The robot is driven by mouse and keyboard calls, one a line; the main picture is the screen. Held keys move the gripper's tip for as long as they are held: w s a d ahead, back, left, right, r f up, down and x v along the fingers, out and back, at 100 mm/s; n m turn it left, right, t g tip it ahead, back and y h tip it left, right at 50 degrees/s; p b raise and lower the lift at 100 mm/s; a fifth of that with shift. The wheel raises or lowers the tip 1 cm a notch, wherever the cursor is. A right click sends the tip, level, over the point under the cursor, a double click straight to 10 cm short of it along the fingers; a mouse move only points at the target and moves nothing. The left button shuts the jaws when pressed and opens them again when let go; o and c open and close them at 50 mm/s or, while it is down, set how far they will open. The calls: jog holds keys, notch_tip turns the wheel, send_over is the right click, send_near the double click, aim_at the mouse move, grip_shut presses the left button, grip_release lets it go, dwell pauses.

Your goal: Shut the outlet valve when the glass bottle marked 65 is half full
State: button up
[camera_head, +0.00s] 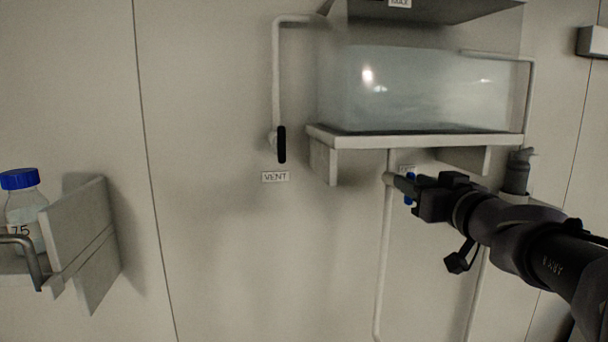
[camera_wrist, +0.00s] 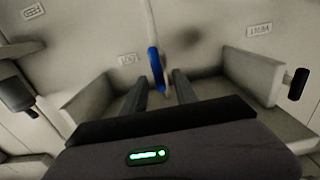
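The outlet valve's blue handle (camera_head: 410,189) sits on the white pipe below the tank shelf. It also shows in the wrist view (camera_wrist: 156,66), between my fingers with a gap on each side. My gripper (camera_head: 403,187) is open at this handle, and in the wrist view its two dark fingers (camera_wrist: 160,94) stand apart. Whether a finger touches the handle I cannot tell. No bottle marked 65 shows. A glass bottle (camera_head: 25,210) with a blue cap stands at the left edge of the head view; its mark appears to read 75.
A clear tank (camera_head: 425,88) of pale liquid rests on a wall shelf (camera_head: 425,141) above my gripper. A black vent handle (camera_head: 281,144) hangs left of it, above the VENT label (camera_head: 275,177). A dark fitting (camera_head: 517,172) stands right. The wall at lower middle is clear.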

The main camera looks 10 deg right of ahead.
grip_shut()
jog(key=shift+f, duration=0.1)
jog(key=m+b, duration=0.4)
jog(key=m, duration=0.2)
jog(key=d+f+m+b, duration=0.1)
jog(key=m+b, duration=0.2)
jog(key=m, duration=0.3)
jog(key=d+f+m+b, duration=0.1)
jog(key=m+b, duration=0.3)
jog(key=m, duration=0.1)
jog(key=shift+m+b, duration=0.3)
jog(key=shift+m, duration=0.1)
jog(key=shift+a+r, duration=0.1)
dwell(0.4)
